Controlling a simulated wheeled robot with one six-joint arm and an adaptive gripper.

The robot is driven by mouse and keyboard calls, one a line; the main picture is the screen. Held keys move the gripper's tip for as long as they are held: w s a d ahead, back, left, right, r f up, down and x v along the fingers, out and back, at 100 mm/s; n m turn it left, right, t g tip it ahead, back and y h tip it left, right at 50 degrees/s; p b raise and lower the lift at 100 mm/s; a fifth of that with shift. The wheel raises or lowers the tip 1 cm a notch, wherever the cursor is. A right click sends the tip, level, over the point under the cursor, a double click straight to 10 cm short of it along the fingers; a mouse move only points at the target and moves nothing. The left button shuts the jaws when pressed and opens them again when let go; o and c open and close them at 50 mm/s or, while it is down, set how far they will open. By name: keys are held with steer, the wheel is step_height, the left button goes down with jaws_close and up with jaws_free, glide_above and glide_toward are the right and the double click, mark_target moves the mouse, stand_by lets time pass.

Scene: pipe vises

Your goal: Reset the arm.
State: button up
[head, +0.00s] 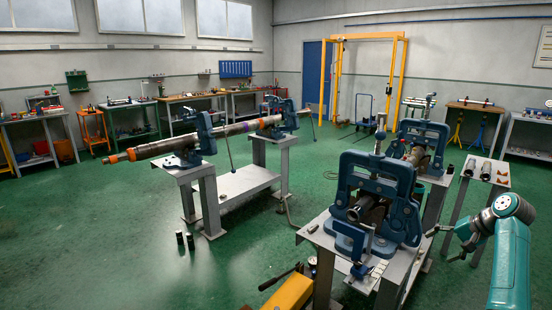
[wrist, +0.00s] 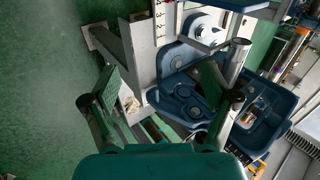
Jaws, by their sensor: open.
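My gripper (wrist: 162,100) is open in the wrist view, its two fingers spread wide at left and right with nothing held between them. Beyond the fingers is part of a blue pipe vise (wrist: 182,95) on a grey stand. In the head view my teal arm comes in at the right edge, and my gripper (head: 446,243) is small and dark beside the near blue pipe vise (head: 375,195), to its right. That vise stands on a grey metal stand (head: 318,232) and has a short dark pipe (head: 366,208) in it. My gripper looks apart from the vise.
A second blue vise (head: 420,142) stands behind the near one. A small table (head: 490,178) with short pipes is behind my arm. At left, a long pipe (head: 160,148) lies across two vises. Green floor (head: 90,240) is open at front left.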

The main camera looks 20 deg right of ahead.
steer(key=w+a+f+n+h, duration=0.1)
steer(key=w+a+f, duration=0.1)
steer(key=a+f, duration=0.8)
steer(key=w+a+f+h, duration=0.1)
steer(key=w+a+f, duration=0.2)
steer(key=a+f, duration=0.65)
steer(key=s+a+f+n+t+h, duration=0.1)
steer(key=s+a+f, duration=0.3)
steer(key=a+f, duration=0.35)
steer(key=s+a+f+n+t+h, duration=0.1)
steer(key=s+a+f, duration=0.45)
steer(key=a, duration=0.35)
steer(key=s+a+r+n+t, duration=0.2)
steer(key=s+a+r+n, duration=0.15)
steer(key=s+a, duration=1.3)
steer(key=s+a+r+n+t, duration=0.2)
steer(key=s+r+n, duration=0.1)
steer(key=s+r, duration=0.4)
steer(key=s+a+r+n+t+y, duration=0.1)
steer(key=s+r+n, duration=0.3)
steer(key=s+r, duration=0.4)
step_height(320, 180, up, 3)
steer(key=shift+s+a+r+t, duration=0.15)
steer(key=shift+s+a+t, duration=0.05)
steer(key=shift+a+t, duration=0.25)
